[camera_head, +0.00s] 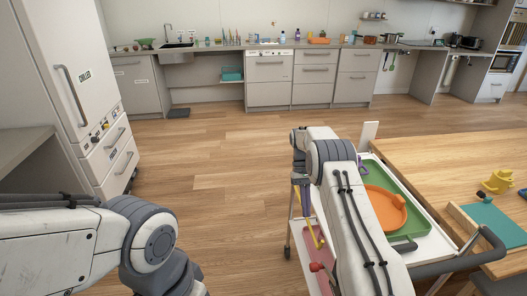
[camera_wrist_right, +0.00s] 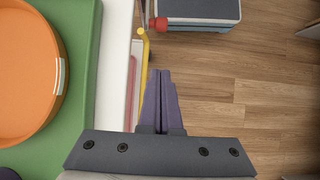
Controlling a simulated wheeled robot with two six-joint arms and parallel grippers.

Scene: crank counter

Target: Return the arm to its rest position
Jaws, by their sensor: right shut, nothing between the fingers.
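My right arm reaches forward over the left side of a white cart (camera_head: 421,247) in the head view. My right gripper (camera_head: 303,203) points down beside the cart's left edge, its purple fingers partly hidden by the arm. In the right wrist view the gripper's fingers (camera_wrist_right: 160,76) are together with nothing between them. My left arm shows at the lower left of the head view, folded, and its gripper is outside the picture.
A green tray (camera_head: 407,187) with an orange round dish (camera_head: 385,213) lies on the cart. A yellow bar (camera_wrist_right: 144,70) passes close to the right fingers. A wooden table (camera_head: 455,160) stands at the right. The wooden floor ahead is open.

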